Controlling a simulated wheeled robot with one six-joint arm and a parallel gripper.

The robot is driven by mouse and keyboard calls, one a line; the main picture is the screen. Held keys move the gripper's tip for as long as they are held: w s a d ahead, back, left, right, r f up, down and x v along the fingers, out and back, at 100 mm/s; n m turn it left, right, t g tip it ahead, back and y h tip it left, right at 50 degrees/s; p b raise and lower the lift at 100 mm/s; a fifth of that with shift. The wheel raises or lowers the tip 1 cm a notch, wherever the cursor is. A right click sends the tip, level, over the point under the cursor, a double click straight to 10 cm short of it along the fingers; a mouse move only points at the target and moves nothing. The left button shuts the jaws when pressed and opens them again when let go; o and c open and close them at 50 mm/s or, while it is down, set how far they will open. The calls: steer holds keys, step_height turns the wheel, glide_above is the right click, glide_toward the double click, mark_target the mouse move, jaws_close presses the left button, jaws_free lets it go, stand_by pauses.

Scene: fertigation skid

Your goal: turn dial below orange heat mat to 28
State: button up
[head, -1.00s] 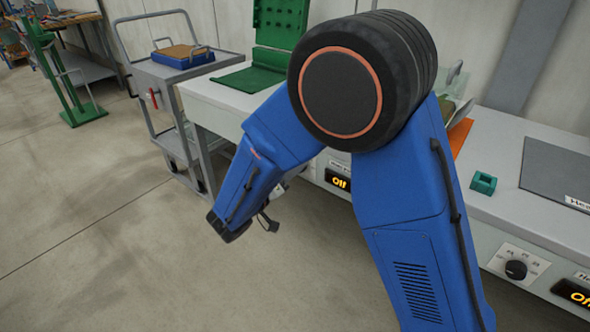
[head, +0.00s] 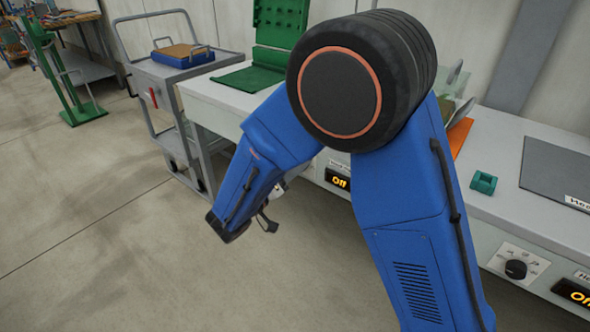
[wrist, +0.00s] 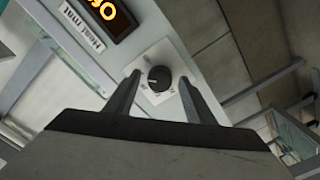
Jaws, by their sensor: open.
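In the wrist view a round black dial (wrist: 159,78) with a pale pointer line sits on a white scale plate (wrist: 150,60) on the front panel. The scale numbers are too small to read. My gripper (wrist: 158,79) is open, with one finger on either side of the dial; contact cannot be told. A lit display (wrist: 101,12) and a "Heat mat" label (wrist: 82,27) are beside the dial. In the head view part of the orange heat mat (head: 460,136) shows behind my arm. The dial between my fingers is hidden there by my arm.
Another dial (head: 516,269) and an "Off" display (head: 574,293) are at right, below a grey mat (head: 556,170). A small green block (head: 483,182) lies on the bench. A grey cart (head: 185,85) stands at left. The floor (head: 90,220) in front is clear.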

steer(key=v, duration=1.7)
steer(key=shift+s+a+f, duration=0.1)
